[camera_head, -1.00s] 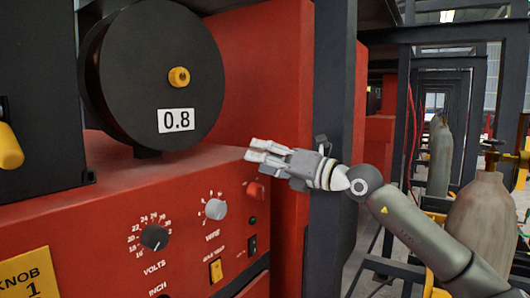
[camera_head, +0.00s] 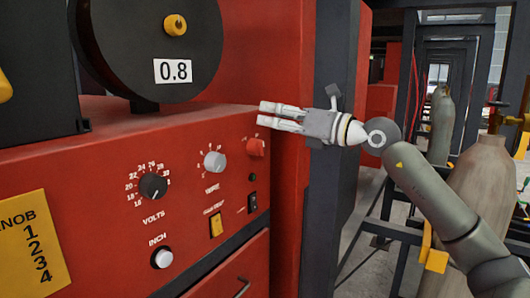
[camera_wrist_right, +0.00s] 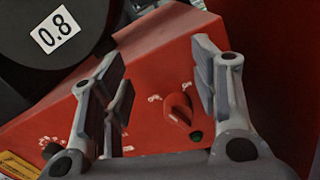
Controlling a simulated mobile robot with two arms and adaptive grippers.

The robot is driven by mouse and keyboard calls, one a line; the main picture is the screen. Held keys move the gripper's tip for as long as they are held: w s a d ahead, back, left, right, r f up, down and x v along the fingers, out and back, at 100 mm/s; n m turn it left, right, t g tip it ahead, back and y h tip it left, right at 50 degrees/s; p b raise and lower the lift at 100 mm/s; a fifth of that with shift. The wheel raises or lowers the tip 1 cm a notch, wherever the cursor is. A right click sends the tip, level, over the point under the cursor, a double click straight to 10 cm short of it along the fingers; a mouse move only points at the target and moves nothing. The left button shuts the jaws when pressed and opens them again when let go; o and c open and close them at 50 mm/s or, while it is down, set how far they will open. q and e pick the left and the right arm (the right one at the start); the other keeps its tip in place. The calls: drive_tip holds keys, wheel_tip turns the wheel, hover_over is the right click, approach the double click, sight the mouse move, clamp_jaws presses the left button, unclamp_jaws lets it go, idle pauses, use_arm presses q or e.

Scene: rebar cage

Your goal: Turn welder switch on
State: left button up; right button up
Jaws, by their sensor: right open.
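The welder (camera_head: 110,150) is a red box with a front control panel. A red rotary knob (camera_head: 256,147) sits at the panel's upper right. Below it are a small dark indicator (camera_head: 252,178) and a black rocker switch (camera_head: 252,202). My right gripper (camera_head: 266,114) is open and empty, just above the red knob and not visibly touching it. In the right wrist view, the red knob (camera_wrist_right: 178,109) shows beyond and between the two spread fingers (camera_wrist_right: 160,70). My left gripper is not in view.
The panel also has a black volts knob (camera_head: 153,186), a grey knob (camera_head: 214,161), a yellow switch (camera_head: 216,226) and a white inch button (camera_head: 162,258). A black wire spool (camera_head: 145,45) stands above. A dark post (camera_head: 335,180) and gas cylinders (camera_head: 480,190) are to the right.

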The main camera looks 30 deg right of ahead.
sight(258, 147)
use_arm(q)
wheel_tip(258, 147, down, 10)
drive_tip(key=b, duration=0.9)
use_arm(e)
drive_tip(key=s+d+f+n+g+y, duration=0.1)
drive_tip(key=s+d+f+n+g, duration=0.15)
drive_tip(key=s+f+n, duration=0.85)
use_arm(q)
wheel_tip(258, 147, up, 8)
drive_tip(key=p, duration=0.8)
use_arm(e)
drive_tip(key=w+a+r+n, duration=0.1)
drive_tip(key=w+a, duration=0.1)
drive_tip(key=w, duration=0.4)
drive_tip(key=w+a+r+n, duration=0.2)
drive_tip(key=w, duration=0.5)
drive_tip(key=shift+a+r+t, duration=0.25)
drive_tip(key=shift+r+t, duration=0.05)
drive_tip(key=shift+t, duration=0.15)
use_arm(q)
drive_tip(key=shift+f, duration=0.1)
use_arm(e)
drive_tip(key=shift+s, duration=0.1)
drive_tip(key=c, duration=1)
drive_tip(key=shift+c, duration=0.2)
